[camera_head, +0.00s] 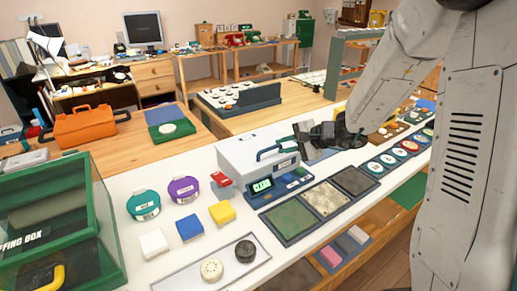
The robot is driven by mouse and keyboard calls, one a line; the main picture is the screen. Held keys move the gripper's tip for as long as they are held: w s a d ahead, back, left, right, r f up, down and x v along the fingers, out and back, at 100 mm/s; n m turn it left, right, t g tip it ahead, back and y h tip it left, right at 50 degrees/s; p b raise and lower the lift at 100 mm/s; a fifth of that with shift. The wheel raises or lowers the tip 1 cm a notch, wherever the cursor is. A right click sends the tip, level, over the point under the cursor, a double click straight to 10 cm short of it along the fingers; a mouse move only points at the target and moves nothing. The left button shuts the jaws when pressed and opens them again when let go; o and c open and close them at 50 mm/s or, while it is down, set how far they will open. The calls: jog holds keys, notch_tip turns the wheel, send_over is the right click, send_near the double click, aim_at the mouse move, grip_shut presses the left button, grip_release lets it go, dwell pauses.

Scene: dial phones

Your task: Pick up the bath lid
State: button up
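The bath is a grey-white box with a blue front panel and a lit green display (262,185), in the middle of the white counter. Its pale lid (240,150) appears to lie flat on top, with a dark blue-grey bar handle (277,149) near its right side. My gripper (303,143) is dark and reaches in from the right, close to the right end of the handle. I cannot tell whether it touches the handle or how far its fingers are apart. It hides the bath's far right corner.
Dark-framed square pads (318,199) lie in front of the bath. Purple (183,190) and green (144,205) round tubs and small coloured boxes stand left. A green glass-fronted box (60,225) fills the near left. Round dials (391,160) line the counter at right.

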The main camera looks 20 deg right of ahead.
aim_at(272, 148)
jog(key=x, duration=0.5)
jog(key=shift+d+f, duration=0.1)
jog(key=shift+d, duration=0.05)
grip_shut()
